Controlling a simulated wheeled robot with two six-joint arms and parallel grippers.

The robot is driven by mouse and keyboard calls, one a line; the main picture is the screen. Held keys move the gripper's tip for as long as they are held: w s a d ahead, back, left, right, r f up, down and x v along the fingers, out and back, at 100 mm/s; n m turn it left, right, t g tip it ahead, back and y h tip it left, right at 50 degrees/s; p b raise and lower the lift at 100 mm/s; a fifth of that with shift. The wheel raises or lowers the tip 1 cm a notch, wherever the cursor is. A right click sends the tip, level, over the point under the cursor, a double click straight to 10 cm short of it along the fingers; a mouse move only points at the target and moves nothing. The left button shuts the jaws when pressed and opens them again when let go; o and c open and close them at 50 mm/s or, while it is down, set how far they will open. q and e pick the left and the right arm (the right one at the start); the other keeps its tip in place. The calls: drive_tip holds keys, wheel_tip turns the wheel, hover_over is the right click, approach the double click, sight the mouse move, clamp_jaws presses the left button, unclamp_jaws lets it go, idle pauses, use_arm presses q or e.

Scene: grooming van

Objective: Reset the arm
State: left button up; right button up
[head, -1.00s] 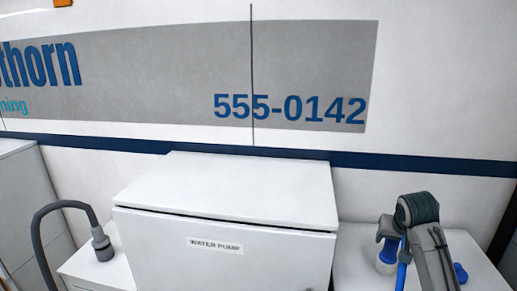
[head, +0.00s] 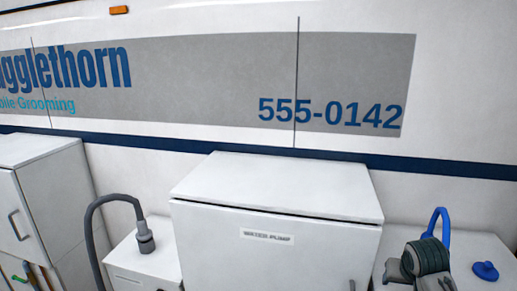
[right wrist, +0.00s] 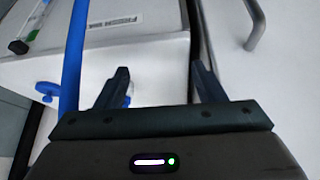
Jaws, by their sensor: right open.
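My right gripper (right wrist: 160,82) shows in the right wrist view with its two dark fingers spread apart and nothing between them. Part of my right arm (head: 428,262) shows at the lower right of the head view, but its fingertips are hidden there. My left arm and gripper are not in view.
A white water pump cabinet (head: 275,185) stands in the middle. A grey hose (head: 92,222) curves at its left. A blue loop (head: 445,216) and blue knob (head: 485,271) are near my right arm.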

drive_tip(key=s+a+f+n, duration=0.1)
drive_tip(key=s+a+f, duration=0.3)
drive_tip(key=s+f, duration=0.3)
drive_tip(key=s+a+f+n, duration=0.25)
drive_tip(key=s+f, duration=0.25)
drive_tip(key=s, duration=0.5)
drive_tip(key=s+a+f+g+y, duration=0.1)
drive_tip(key=s+a, duration=0.1)
drive_tip(key=s, duration=0.6)
drive_tip(key=s+a+f, duration=0.1)
drive_tip(key=s+a, duration=0.1)
drive_tip(key=s, duration=0.6)
wheel_tip(320, 180, down, 38)
drive_tip(key=s+d+g+b, duration=0.1)
drive_tip(key=d+g+b, duration=0.15)
drive_tip(key=b, duration=0.35)
use_arm(q)
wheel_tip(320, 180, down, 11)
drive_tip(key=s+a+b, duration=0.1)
drive_tip(key=b, duration=0.3)
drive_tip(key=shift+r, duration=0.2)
use_arm(e)
drive_tip(key=s+d+f, duration=0.1)
drive_tip(key=s+f, duration=1.7)
drive_tip(key=f, duration=0.4)
drive_tip(key=shift+s, duration=0.15)
drive_tip(key=shift+g, duration=0.25)
